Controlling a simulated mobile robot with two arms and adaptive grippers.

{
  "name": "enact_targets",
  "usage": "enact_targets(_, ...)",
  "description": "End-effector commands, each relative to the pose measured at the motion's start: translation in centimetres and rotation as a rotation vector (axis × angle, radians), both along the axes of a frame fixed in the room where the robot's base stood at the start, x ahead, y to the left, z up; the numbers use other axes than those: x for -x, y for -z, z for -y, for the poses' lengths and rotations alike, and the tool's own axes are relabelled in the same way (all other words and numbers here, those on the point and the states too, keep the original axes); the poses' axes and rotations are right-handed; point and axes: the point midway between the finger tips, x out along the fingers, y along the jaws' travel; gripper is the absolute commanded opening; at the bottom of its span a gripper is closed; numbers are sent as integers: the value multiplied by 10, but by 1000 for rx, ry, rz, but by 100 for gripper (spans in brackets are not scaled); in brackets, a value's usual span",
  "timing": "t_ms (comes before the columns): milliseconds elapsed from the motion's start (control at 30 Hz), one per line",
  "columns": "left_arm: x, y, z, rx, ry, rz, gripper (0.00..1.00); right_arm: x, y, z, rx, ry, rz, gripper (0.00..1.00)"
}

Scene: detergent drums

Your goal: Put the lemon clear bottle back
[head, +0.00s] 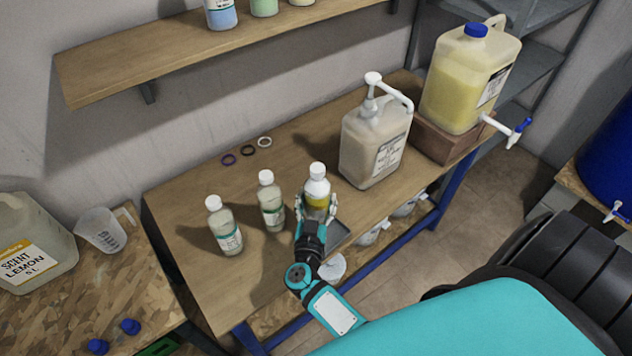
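A clear bottle with a white cap and a yellow band (317,188), which looks like the lemon clear bottle, is upright in my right gripper (316,211). The fingers lie on both sides of its lower body and hide part of it; whether its base touches anything is hidden. Two similar white-capped bottles with teal labels, one at the left (226,232) and one in the middle (270,205), stand on the wooden table (185,195) to its left. A wooden wall shelf (190,60) holds blue, green and pale yellow bottles, cut off at the top edge. My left gripper is out of view.
A pump jug (373,145) stands close right of the held bottle. A yellow drum with a tap (465,85) sits on a wooden block. Three rings (247,150) lie behind the bottles. A lemon scent drum (30,245) and measuring jug (101,231) stand at left.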

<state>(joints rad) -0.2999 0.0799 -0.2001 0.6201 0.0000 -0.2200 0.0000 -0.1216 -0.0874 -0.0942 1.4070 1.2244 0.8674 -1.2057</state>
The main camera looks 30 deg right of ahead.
Motion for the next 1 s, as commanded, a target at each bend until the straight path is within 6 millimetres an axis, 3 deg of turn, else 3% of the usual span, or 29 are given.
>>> enact_targets(33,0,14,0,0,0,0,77,-13,5,8,4,2,10,6)
enact_targets(300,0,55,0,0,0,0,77,-73,12,45,4,2,10,6)
enact_targets(500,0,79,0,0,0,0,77,-106,15,65,4,2,6,6)
enact_targets(767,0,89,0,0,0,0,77,-116,17,71,3,1,3,6)
enact_targets(1000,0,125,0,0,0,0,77,-115,44,71,3,1,4,6)
